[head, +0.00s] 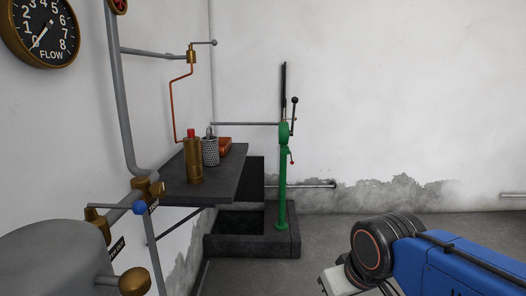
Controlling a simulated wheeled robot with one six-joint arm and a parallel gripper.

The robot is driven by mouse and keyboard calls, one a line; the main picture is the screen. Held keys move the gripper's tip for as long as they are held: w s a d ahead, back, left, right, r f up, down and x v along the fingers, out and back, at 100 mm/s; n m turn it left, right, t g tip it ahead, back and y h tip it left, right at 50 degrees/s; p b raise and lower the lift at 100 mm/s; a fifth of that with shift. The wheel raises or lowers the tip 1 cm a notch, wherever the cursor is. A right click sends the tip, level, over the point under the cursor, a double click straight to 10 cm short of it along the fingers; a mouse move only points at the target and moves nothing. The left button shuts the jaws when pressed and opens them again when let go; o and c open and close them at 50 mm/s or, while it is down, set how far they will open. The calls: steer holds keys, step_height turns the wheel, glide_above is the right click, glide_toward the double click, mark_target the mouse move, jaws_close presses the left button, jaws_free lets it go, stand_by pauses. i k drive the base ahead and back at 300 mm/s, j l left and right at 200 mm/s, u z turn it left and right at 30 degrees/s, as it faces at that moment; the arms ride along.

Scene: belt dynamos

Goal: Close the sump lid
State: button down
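The sump (284,242) is a low dark stone-like box on the floor near the far wall, left of centre. Its top is at least partly open, with a dark interior showing. A dark flat panel (257,176) stands upright behind the opening and looks like the raised sump lid. The shelf in front hides part of it, and its hinge cannot be made out. My blue arm comes in from the lower right, well to the right of the sump and nearer to me. My gripper is not clearly in view.
A green hand pump (282,188) stands at the sump's right side. A dark shelf (220,183) overhangs the sump's left, bearing a brass cylinder (193,162), a perforated metal cup (210,152) and a reddish block (225,146). A grey tank (50,262) with valves fills the lower left. Floor right of the sump is clear.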

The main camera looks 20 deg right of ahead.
mark_target(251, 187)
steer(key=i+l, duration=0.15)
steer(key=i, duration=0.4)
steer(key=i+l, duration=0.2)
steer(key=i, duration=0.35)
steer(key=i+l, duration=0.15)
steer(key=i, duration=0.4)
